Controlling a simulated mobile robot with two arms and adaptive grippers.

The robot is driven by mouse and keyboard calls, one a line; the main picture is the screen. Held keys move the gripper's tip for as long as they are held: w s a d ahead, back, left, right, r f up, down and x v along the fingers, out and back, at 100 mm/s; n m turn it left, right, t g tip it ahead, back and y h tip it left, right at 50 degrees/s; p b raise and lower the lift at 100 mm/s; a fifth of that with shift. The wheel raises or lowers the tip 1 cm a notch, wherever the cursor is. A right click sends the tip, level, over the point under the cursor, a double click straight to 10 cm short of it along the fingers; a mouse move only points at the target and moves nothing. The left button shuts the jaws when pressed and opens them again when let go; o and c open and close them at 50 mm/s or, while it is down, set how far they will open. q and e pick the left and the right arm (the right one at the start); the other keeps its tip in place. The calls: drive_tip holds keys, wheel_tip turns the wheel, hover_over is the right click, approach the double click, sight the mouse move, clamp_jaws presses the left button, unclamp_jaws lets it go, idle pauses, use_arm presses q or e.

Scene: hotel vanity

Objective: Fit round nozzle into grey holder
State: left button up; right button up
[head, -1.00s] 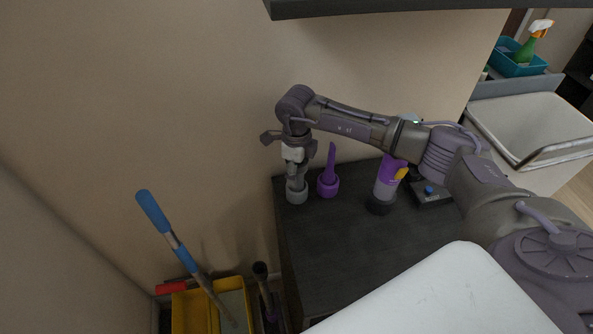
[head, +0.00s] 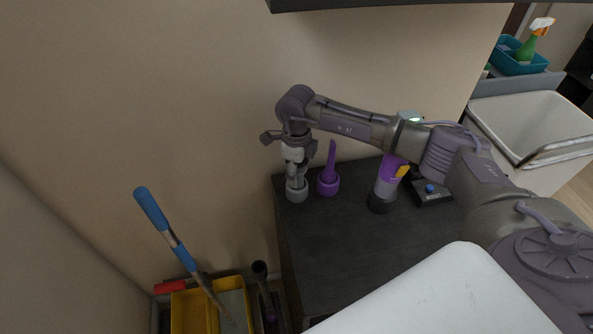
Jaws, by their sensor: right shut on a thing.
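The grey holder (head: 297,194) stands on the dark tabletop near its back left corner. My right gripper (head: 296,174) points down right above the holder, with its fingertips at or just over the holder's rim. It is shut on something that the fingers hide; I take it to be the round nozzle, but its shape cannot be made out. Whether it sits inside the holder cannot be told. My left gripper is out of view.
A purple holder with an upright purple nozzle (head: 329,178) stands close to the right of the grey holder. A purple and grey handheld device (head: 386,186) and a dark box with a blue knob (head: 430,190) stand farther right. The front of the dark tabletop (head: 335,255) is clear.

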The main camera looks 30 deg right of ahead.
drive_tip(key=shift+f, duration=0.25)
drive_tip(key=shift+f+b, duration=0.35)
drive_tip(key=shift+b, duration=0.15)
drive_tip(key=shift+s+f+b, duration=0.1)
drive_tip(key=shift+f+b, duration=0.35)
drive_tip(key=shift+b, duration=0.05)
idle(0.5)
drive_tip(key=o, duration=1.3)
drive_tip(key=shift+a, duration=0.1)
drive_tip(key=shift+c, duration=0.2)
drive_tip(key=shift+r, duration=0.1)
